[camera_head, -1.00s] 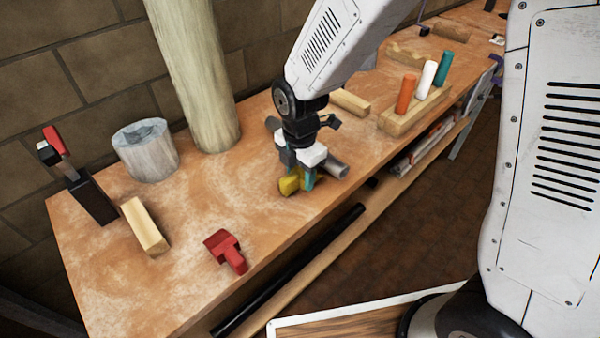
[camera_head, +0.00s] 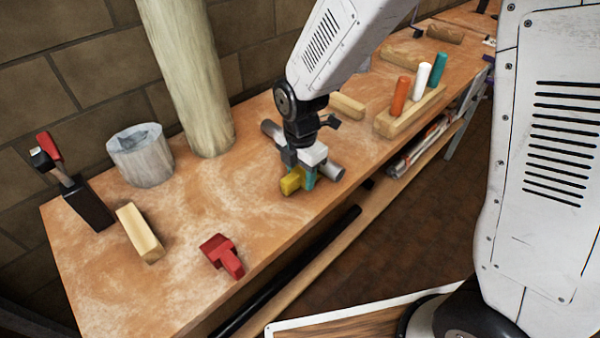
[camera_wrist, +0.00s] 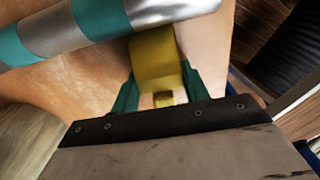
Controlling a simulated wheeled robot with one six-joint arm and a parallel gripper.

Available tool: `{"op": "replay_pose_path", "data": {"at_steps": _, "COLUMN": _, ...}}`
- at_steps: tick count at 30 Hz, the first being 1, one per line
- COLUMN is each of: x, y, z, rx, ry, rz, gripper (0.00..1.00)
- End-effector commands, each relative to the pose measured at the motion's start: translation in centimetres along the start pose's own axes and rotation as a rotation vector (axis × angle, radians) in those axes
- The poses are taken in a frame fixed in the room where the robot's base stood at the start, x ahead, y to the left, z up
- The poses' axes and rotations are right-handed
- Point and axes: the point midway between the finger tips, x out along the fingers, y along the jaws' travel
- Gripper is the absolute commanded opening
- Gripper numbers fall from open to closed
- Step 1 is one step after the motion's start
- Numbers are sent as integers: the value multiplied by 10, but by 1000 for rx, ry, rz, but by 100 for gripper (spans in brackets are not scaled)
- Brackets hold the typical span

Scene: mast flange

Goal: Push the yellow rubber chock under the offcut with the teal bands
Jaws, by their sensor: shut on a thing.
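The yellow rubber chock (camera_head: 290,183) is between the teal fingers of my gripper (camera_head: 304,175), low at the bench top near its front edge. In the wrist view my gripper (camera_wrist: 160,85) is shut on the chock (camera_wrist: 153,60). The offcut is a grey cylinder with teal bands (camera_wrist: 70,30), lying just beyond the chock. The chock's far end meets the offcut's near edge in the wrist view; I cannot tell whether they touch or how far under it reaches. In the head view my gripper hides the middle of the offcut (camera_head: 332,173).
A red piece (camera_head: 222,256), a pale block (camera_head: 139,233) and a clamp (camera_head: 78,190) lie left. A peg block (camera_head: 408,118) and a wooden block (camera_head: 347,106) are right.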

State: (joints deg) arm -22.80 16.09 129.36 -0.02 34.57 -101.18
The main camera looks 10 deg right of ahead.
Motion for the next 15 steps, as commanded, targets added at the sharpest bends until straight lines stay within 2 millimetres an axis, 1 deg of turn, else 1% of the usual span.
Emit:
{"op": "replay_pose_path", "data": {"at_steps": 6, "x": 0, "y": 0, "z": 3, "rx": 0, "ry": 0, "rz": 0, "gripper": 20}}
{"op": "replay_pose_path", "data": {"at_steps": 7, "x": 0, "y": 0, "z": 3, "rx": 0, "ry": 0, "rz": 0, "gripper": 51}}
{"op": "replay_pose_path", "data": {"at_steps": 8, "x": 0, "y": 0, "z": 3, "rx": 0, "ry": 0, "rz": 0, "gripper": 59}}
{"op": "replay_pose_path", "data": {"at_steps": 9, "x": 0, "y": 0, "z": 3, "rx": 0, "ry": 0, "rz": 0, "gripper": 70}}
{"op": "replay_pose_path", "data": {"at_steps": 15, "x": 0, "y": 0, "z": 3, "rx": 0, "ry": 0, "rz": 0, "gripper": 71}}
